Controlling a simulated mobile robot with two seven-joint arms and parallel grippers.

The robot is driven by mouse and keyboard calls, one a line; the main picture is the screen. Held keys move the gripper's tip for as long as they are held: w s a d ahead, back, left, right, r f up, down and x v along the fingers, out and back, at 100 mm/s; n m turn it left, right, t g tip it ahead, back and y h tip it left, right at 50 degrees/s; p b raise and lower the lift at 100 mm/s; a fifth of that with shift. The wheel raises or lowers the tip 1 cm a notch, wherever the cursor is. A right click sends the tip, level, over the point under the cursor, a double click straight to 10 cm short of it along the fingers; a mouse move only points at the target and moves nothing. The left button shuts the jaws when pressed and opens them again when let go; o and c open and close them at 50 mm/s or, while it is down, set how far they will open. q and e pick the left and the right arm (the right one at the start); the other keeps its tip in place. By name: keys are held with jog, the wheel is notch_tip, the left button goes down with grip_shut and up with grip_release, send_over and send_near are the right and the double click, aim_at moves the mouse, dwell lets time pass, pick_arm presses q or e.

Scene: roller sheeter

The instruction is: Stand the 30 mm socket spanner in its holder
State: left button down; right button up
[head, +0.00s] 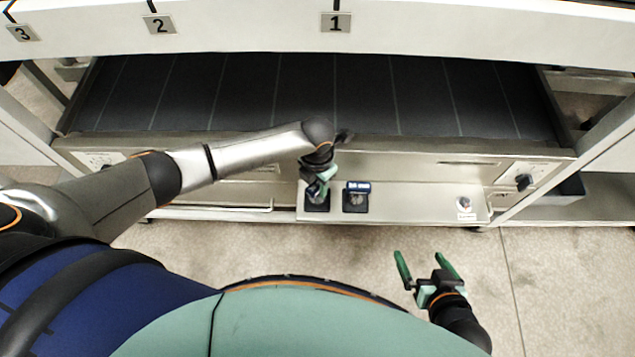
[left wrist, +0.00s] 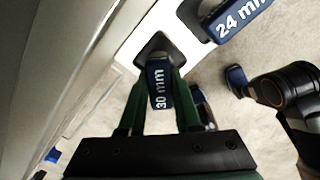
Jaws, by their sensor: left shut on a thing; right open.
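The 30 mm socket spanner shows its blue labelled handle (left wrist: 158,88) in the left wrist view. My left gripper (head: 318,184) is shut on it, with a green finger on each side of the handle. A black square holder (left wrist: 157,46) lies just beyond the handle on the pale shelf. In the head view this holder (head: 316,206) is directly beneath my left gripper. The spanner's lower part is mostly hidden, so I cannot tell whether it is inside the holder. My right gripper (head: 428,270) is open and empty over the floor at lower right.
The blue 24 mm spanner (head: 358,187) stands in the neighbouring holder (head: 355,206), close to the right of my left gripper. A small knob (head: 464,202) sits at the shelf's right end. The shelf (head: 415,200) between is clear. The machine front rises behind.

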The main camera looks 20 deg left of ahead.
pick_arm(q)
jog(key=c, duration=0.5)
grip_release()
jog(key=shift+o, duration=0.3)
jog(key=o, duration=0.4)
